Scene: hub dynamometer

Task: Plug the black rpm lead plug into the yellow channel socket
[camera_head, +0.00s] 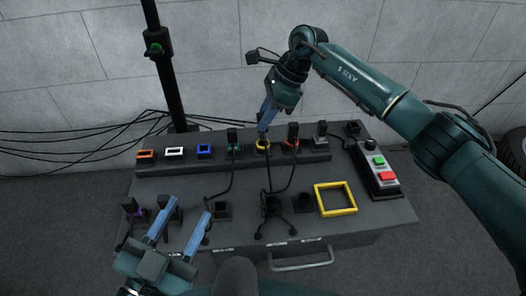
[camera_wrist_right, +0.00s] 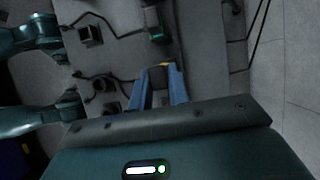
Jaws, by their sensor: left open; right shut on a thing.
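The yellow channel socket (camera_head: 263,147) is in the row on the raised rail, between the green and red sockets. My right gripper (camera_head: 264,122) is directly above it, fingers pointing down and shut on a small dark plug (camera_head: 262,135), mostly hidden by the fingers. The plug is at the yellow socket; I cannot tell whether it is fully seated. A black lead (camera_head: 267,175) runs down from there. In the right wrist view, a bit of yellow (camera_wrist_right: 161,65) shows just beyond the fingertips (camera_wrist_right: 162,74). My left gripper (camera_head: 188,210) is open and empty over the bench's front left.
Orange (camera_head: 147,155), white (camera_head: 174,152) and blue (camera_head: 204,151) sockets look empty. Plugs stand at green (camera_head: 234,140), red (camera_head: 291,136) and grey (camera_head: 320,134). A yellow square frame (camera_head: 335,198) and a button box (camera_head: 378,168) are at right. Several dark holders line the front.

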